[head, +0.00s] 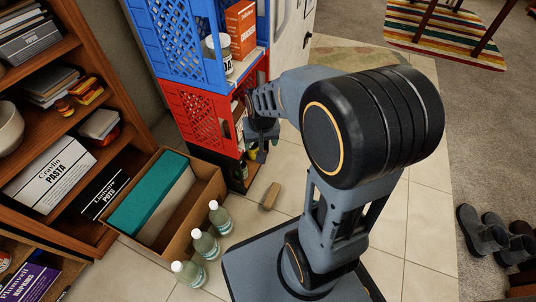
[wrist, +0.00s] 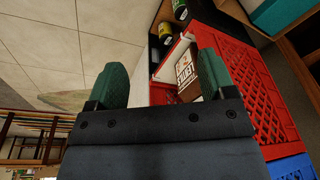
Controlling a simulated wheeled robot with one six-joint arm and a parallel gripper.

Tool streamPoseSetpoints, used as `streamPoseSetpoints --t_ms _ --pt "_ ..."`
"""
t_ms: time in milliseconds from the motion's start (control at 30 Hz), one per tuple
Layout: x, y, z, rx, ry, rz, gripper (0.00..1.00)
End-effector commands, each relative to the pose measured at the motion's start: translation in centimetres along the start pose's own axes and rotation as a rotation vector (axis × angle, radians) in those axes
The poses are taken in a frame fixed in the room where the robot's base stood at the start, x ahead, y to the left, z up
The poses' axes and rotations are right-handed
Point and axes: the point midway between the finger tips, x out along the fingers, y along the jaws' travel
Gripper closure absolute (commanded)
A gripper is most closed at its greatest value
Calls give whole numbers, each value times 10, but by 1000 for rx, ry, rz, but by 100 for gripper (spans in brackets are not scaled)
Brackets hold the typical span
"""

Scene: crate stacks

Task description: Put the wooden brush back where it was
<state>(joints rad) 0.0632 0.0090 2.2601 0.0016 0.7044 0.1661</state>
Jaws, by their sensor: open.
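A small tan wooden piece, which looks like the wooden brush (head: 270,196), lies on the tiled floor in the head view, in front of the crate stack. It is not clearly seen in the wrist view. My gripper (head: 260,150) is at the open side of the red crate (head: 207,120), above and behind the brush and apart from it. In the wrist view the fingers of my gripper (wrist: 160,70) are wide apart, with nothing held between them. A brown and white box (wrist: 187,75) inside the red crate (wrist: 255,90) shows beyond the fingers.
A blue crate (head: 175,45) with a jar (head: 218,54) and an orange box (head: 241,28) sits on the red one. Several bottles (head: 205,247) stand beside a cardboard box (head: 172,237). A shelf (head: 130,160) stands at left. Tiled floor (head: 415,220) is clear at right.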

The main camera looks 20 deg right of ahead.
Motion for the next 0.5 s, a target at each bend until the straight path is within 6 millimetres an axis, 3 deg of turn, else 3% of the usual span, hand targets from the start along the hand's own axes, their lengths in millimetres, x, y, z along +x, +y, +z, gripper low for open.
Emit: streamPoseSetpoints --t_ms 33,200,500 --pt "-17 -2 12 -30 17 -5 24" --pt "-52 -2 50 -122 41 -12 24" --pt "-76 0 89 -211 63 -19 24"
